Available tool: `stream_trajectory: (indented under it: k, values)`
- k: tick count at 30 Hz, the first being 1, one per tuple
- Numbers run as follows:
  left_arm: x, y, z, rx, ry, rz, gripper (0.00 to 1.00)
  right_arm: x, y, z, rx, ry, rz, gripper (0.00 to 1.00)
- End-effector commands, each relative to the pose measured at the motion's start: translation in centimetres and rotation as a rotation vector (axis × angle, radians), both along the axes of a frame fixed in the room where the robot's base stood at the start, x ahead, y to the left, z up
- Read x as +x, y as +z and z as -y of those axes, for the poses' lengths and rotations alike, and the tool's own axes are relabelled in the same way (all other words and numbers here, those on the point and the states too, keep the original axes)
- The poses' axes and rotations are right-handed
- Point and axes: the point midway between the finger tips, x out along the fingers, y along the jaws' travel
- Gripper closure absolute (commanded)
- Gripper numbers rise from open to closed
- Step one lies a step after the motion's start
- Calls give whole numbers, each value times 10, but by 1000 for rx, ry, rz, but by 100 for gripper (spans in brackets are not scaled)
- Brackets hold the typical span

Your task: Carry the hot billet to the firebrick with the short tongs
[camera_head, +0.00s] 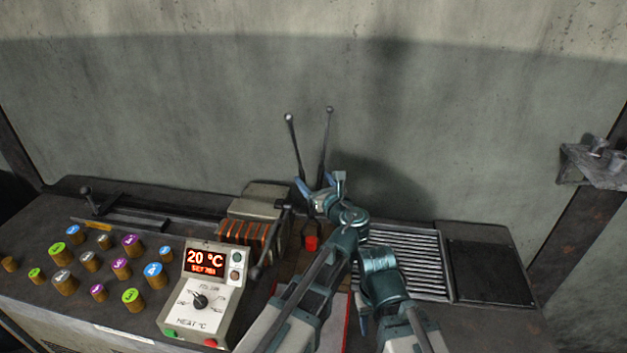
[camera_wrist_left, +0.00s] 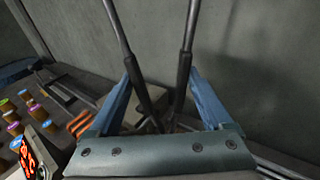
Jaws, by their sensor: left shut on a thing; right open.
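The short tongs (camera_head: 296,150) stand upright with two long handles pointing up. My left gripper (camera_head: 318,196) is shut on them; in the left wrist view its blue fingers (camera_wrist_left: 160,95) press both handles from either side. The billet (camera_head: 311,243) glows red at the lower end of the tongs. Whether the jaws grip it is too small to tell. A brownish surface, perhaps the firebrick, shows around the billet, but my left arm covers much of that area. My right gripper (camera_head: 364,318) is open low in the middle, mostly hidden by my arms.
A heater coil (camera_head: 243,232) stands just left of the billet, and a control box (camera_head: 205,290) reading 20 °C is in front. Several labelled brass cylinders (camera_head: 122,268) fill the left bench. A slatted grate (camera_head: 408,262) and dark plate (camera_head: 487,270) lie right. The wall is behind.

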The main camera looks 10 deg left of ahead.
Motion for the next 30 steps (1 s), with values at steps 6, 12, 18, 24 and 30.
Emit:
stream_trajectory:
  k: [6,12,18,24,30]
  values:
    - [0,-5,0,2,0,1,32,0,-5,0,0,0,0,55]
    - [0,-4,0,2,0,1,32,0,-5,0,0,0,0,55]
    - [0,-7,0,2,0,1,32,0,-7,0,0,0,0,55]
    - [0,-13,0,2,0,1,32,0,-13,0,0,0,0,55]
    - [0,-19,0,2,0,1,32,0,-20,0,0,0,0,55]
